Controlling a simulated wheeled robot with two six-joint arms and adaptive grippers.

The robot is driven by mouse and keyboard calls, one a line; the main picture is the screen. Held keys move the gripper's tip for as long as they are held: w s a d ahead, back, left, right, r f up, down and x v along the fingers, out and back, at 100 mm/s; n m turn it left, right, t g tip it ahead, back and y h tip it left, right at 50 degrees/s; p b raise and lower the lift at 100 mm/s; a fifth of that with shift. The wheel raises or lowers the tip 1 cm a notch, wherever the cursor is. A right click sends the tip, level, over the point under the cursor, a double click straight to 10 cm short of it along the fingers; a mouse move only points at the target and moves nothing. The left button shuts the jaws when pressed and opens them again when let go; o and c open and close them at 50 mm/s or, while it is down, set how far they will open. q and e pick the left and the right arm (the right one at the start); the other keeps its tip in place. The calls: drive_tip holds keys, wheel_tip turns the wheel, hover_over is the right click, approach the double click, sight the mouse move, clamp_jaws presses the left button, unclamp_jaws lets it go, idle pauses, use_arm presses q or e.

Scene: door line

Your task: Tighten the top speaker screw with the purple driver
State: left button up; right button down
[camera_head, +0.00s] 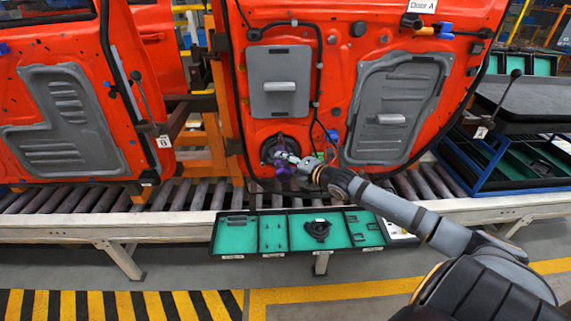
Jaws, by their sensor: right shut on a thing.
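The speaker (270,146) is a dark round part low on the orange door labelled Door A (330,50), below a grey panel. My right gripper (284,160) is at the speaker, its arm reaching in from the lower right. It is shut on the purple driver (282,169), which shows as small purple patches around the fingers. The top speaker screw is too small to make out. Whether the driver's tip touches a screw cannot be told, as the gripper covers part of the speaker. My left gripper is not in view.
A green-lined tray (245,216) with compartments stands in front of the roller conveyor (180,200); a dark round part (318,229) lies in it. Another orange door (60,100) hangs at the left. A blue-framed cart (500,165) with green trays stands at the right.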

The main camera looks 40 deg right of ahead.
sight(286, 173)
drive_tip(key=shift+w+d+r+b, duration=0.1)
drive_tip(key=shift+w+d+b, duration=0.25)
drive_tip(key=shift+b, duration=0.9)
drive_tip(key=shift+w+d+b, duration=0.1)
drive_tip(key=shift+w+b, duration=0.3)
drive_tip(key=shift+b, duration=0.8)
idle(2.9)
idle(0.6)
drive_tip(key=shift+s+a+r+p, duration=0.15)
drive_tip(key=shift+r+p, duration=0.05)
drive_tip(key=shift+p, duration=0.7)
drive_tip(key=s+a+p, duration=0.1)
drive_tip(key=s+p, duration=0.1)
drive_tip(key=p, duration=0.3)
drive_tip(key=shift+s+a, duration=0.1)
drive_tip(key=shift+a, duration=0.05)
drive_tip(key=s+a+p, duration=0.1)
drive_tip(key=p, duration=0.1)
drive_tip(key=s+p, duration=0.1)
drive_tip(key=p, duration=0.2)
drive_tip(key=shift+s+a, duration=0.35)
drive_tip(key=shift+s+a+f+p, duration=0.1)
drive_tip(key=shift+s+a+p, duration=0.15)
drive_tip(key=shift+p, duration=0.2)
drive_tip(key=shift+s+f, duration=0.1)
drive_tip(key=shift+s, duration=0.05)
